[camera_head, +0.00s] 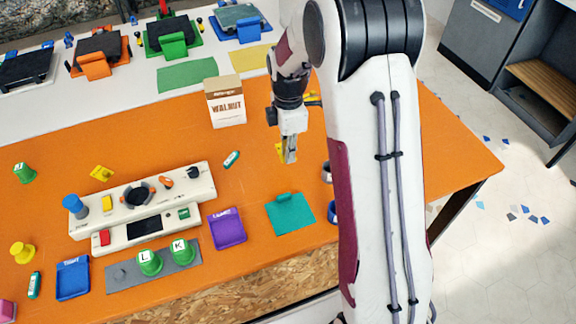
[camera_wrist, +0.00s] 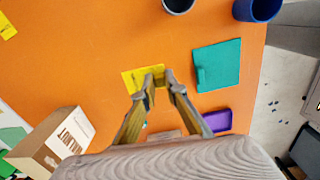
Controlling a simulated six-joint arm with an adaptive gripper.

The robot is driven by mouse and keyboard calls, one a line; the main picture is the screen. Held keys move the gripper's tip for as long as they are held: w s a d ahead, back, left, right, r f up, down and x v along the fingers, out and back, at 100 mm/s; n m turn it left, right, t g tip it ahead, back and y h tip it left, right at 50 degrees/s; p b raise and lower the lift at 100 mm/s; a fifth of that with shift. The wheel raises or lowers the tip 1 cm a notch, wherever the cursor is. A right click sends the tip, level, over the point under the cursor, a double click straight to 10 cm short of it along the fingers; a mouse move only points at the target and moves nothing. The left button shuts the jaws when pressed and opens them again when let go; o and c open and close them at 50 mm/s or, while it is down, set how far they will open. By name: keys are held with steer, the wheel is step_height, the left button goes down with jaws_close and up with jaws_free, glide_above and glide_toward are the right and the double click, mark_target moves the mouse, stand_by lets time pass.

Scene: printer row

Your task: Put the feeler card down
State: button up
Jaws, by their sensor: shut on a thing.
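The feeler card (camera_wrist: 137,82) is yellow with faint dark marks. In the wrist view it lies at the fingertips of my gripper (camera_wrist: 161,82), which is shut on its edge. In the head view a bit of the yellow card (camera_head: 280,152) shows beside the fingertips of my gripper (camera_head: 290,157), which points down over the orange table (camera_head: 250,185). The fingers hide part of the card. I cannot tell whether the card touches the table. A teal pad with a raised tab (camera_head: 290,214) lies nearer the front edge; it is right of the gripper in the wrist view (camera_wrist: 218,65).
A WALNUT box (camera_head: 226,101) stands behind and left of my gripper. A purple tray (camera_head: 228,228) lies toward the front, and a white console (camera_head: 140,203) stands left. Dark cups (camera_head: 332,212) are partly behind my arm. Bare table surrounds the gripper.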

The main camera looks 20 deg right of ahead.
mark_target(289, 174)
steer(key=shift+f, duration=0.95)
steer(key=shift+f, duration=2.3)
steer(key=shift+f, duration=0.15)
steer(key=o, duration=0.8)
steer(key=shift+c, duration=0.2)
